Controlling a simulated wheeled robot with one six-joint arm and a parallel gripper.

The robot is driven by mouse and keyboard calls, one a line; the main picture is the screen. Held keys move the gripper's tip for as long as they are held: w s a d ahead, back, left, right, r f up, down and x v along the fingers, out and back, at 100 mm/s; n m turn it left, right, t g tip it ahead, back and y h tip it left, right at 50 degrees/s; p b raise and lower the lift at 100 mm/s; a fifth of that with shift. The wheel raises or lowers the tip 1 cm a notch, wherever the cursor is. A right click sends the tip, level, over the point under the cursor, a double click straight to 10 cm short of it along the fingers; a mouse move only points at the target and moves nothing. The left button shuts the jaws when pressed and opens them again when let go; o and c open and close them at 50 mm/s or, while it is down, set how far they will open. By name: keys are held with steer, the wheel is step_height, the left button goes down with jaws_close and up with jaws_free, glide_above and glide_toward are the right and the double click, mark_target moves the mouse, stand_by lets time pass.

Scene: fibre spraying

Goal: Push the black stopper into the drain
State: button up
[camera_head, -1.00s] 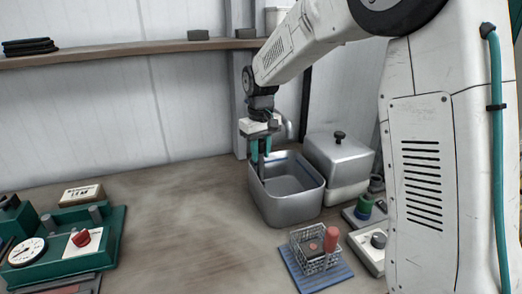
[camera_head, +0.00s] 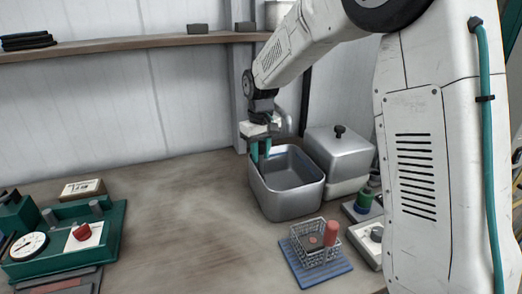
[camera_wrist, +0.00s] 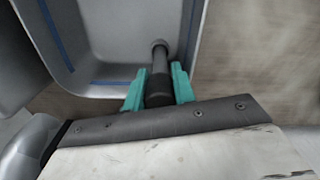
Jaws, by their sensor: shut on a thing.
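My gripper (camera_head: 261,152) has teal fingers and points down at the back left corner of the open metal basin (camera_head: 289,207). In the wrist view my gripper (camera_wrist: 160,84) is shut on the black stopper (camera_wrist: 160,66), a dark rod with a rounded end. The stopper reaches out past the fingertips over the inside of the basin (camera_wrist: 88,76), close to its wall. The drain does not show clearly, and I cannot tell whether the stopper touches it.
A lidded metal box (camera_head: 337,150) stands just right of the basin. A wire basket (camera_head: 315,240) with a red cylinder sits on a blue mat in front. A green device (camera_head: 65,245) with a gauge is at the left. The middle of the table is clear.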

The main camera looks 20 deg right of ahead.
steer(key=shift+f, duration=0.1)
steer(key=o, duration=1.1)
steer(key=shift+r, duration=0.35)
step_height(320, 180, up, 7)
steer(key=shift+r, duration=0.1)
